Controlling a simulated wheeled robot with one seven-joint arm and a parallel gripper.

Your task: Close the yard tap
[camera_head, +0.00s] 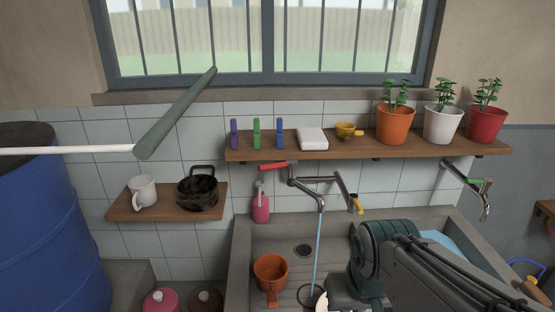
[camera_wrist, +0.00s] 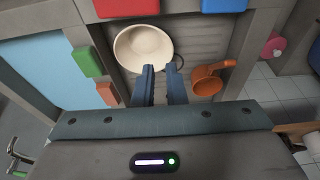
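A metal wall tap with a red handle (camera_head: 273,167) is above the sink in the head view. Its bent pipe ends in a spout (camera_head: 320,203), and a thin blue stream of water (camera_head: 317,245) runs down into the sink. A second arm of pipework ends in a yellow tip (camera_head: 355,204). Another tap with a green handle (camera_head: 481,181) is on the wall at the right; no stream shows under it. Which is the yard tap, I cannot tell. My gripper (camera_wrist: 160,69) is open and empty over the sink, near a cream bowl (camera_wrist: 142,48); in the head view my arm hides its fingers.
The sink (camera_head: 241,245) holds an orange scoop (camera_head: 270,272). A wooden shelf (camera_head: 300,154) with pegs, a cup and potted plants runs above the taps. A lower shelf (camera_head: 150,213) bears a mug and dark pot. A blue barrel (camera_head: 45,230) stands left.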

